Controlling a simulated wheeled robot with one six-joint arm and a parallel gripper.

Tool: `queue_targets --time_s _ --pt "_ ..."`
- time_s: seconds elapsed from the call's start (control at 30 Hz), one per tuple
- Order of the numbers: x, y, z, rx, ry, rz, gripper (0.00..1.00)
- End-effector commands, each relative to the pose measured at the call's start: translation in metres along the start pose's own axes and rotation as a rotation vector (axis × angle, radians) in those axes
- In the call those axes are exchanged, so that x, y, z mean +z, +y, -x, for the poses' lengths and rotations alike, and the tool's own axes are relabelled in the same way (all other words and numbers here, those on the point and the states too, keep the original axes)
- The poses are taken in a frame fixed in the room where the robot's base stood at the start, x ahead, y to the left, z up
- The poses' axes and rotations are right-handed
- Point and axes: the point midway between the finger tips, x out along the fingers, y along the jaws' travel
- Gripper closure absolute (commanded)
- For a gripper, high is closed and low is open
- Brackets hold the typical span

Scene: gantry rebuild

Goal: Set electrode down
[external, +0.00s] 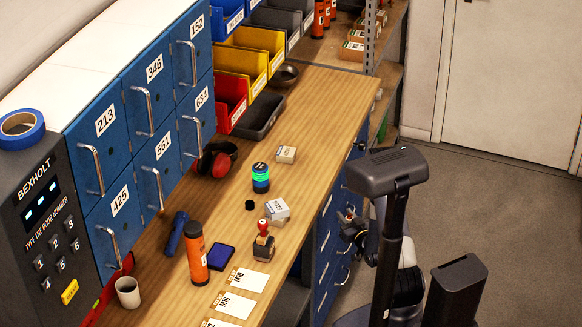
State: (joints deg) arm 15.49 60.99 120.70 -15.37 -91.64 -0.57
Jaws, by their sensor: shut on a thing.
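My gripper (349,222) is small and partly hidden at the right edge of the wooden bench (322,110), beside the blue drawers and left of my column. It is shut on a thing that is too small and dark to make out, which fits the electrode. I cannot tell how that thing is tilted or whether it touches the bench. No other electrode can be clearly picked out on the bench.
The far right stretch of bench top is clear.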

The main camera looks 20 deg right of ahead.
Motion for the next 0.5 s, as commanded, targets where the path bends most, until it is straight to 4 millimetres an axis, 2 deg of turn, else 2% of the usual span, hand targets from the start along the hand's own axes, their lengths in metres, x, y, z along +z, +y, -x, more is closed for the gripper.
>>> queue_targets --time_s 0.3,0.5 --pt "0.041 -0.001 0.03 -0.004 -0.007 -0.001 1.0" --pt "0.05 -0.003 0.043 -0.003 -0.002 -0.003 1.0"
